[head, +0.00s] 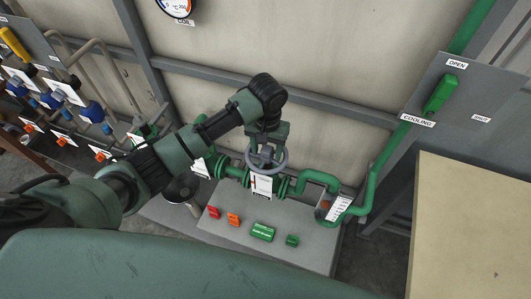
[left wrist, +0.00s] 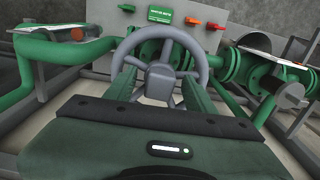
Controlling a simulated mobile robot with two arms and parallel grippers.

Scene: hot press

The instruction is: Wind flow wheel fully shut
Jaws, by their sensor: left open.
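The flow wheel is a grey handwheel (head: 281,163) on a green pipe valve, above a white label plate (head: 262,185). In the left wrist view the wheel (left wrist: 197,52) fills the upper middle, its rim and spokes facing me. My left gripper (head: 267,142) is over the wheel from above. In the left wrist view its two green fingers (left wrist: 161,88) are apart, one on each side of the hub, overlapping the lower part of the wheel. I cannot tell whether they touch it. My right gripper is not in view.
A grey panel with red, orange and green controls (head: 263,232) stands in front of the wheel. Green pipes (head: 318,178) run right to the cooling lever (head: 440,94). Valves with blue and orange handles (head: 92,112) are at far left. A tan surface (head: 470,230) is at right.

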